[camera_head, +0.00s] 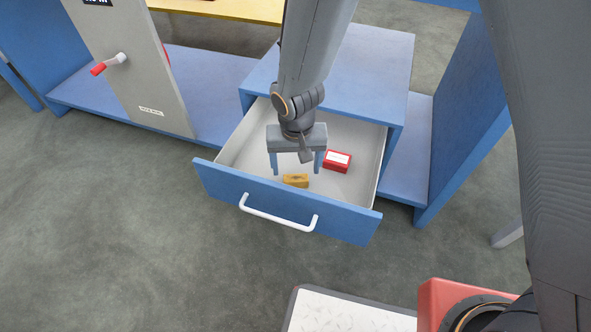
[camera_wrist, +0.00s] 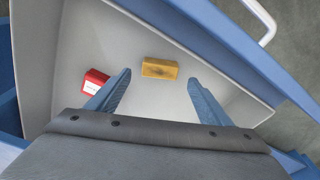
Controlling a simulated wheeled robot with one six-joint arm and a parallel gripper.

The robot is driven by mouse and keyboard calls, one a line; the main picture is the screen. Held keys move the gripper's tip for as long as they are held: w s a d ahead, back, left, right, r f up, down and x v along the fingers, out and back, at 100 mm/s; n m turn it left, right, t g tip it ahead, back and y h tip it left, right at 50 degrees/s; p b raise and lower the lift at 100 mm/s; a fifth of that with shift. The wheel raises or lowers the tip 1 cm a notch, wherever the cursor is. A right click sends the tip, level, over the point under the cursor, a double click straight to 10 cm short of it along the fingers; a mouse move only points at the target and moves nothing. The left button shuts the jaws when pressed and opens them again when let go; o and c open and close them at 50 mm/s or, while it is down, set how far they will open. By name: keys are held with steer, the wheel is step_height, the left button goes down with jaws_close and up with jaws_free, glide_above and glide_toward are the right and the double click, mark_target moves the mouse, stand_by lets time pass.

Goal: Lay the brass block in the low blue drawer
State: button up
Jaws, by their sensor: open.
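The brass block (camera_head: 296,181) lies on the floor of the low blue drawer (camera_head: 290,207), near its front panel. The drawer is pulled open. My gripper (camera_head: 296,168) is over the drawer with its two blue fingers apart and nothing between them. In the wrist view the brass block (camera_wrist: 160,68) lies ahead of the gap between the fingertips (camera_wrist: 160,83), apart from both. The drawer's pale inside wall (camera_wrist: 85,25) also shows there.
A red box with a white label (camera_head: 337,161) lies in the drawer, right of the brass block; it also shows in the wrist view (camera_wrist: 94,81). The drawer's white handle (camera_head: 279,217) sticks out in front. A grey panel with a red-handled crank (camera_head: 108,64) stands at left.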

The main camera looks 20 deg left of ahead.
steer(key=s+d+r+n+p, duration=0.1)
steer(key=s+d+r, duration=0.15)
steer(key=r, duration=0.55)
steer(key=s+d+r+p, duration=0.1)
steer(key=s+d+r, duration=0.15)
steer(key=r, duration=0.45)
steer(key=s+d+r+n, duration=0.1)
steer(key=s+d+r, duration=0.2)
steer(key=s, duration=0.2)
steer(key=s+d+r+n+g, duration=0.1)
steer(key=s+d+r, duration=0.2)
steer(key=s, duration=0.2)
steer(key=shift+w+r, duration=0.1)
stand_by(0.3)
steer(key=d+r+m+p, duration=0.3)
steer(key=d+r+p, duration=0.7)
steer(key=r+p, duration=0.3)
steer(key=d+r+m+p, duration=0.3)
steer(key=d+r+p, duration=0.8)
steer(key=r+p, duration=0.3)
steer(key=shift+m+p, duration=0.3)
steer(key=shift+p, duration=0.85)
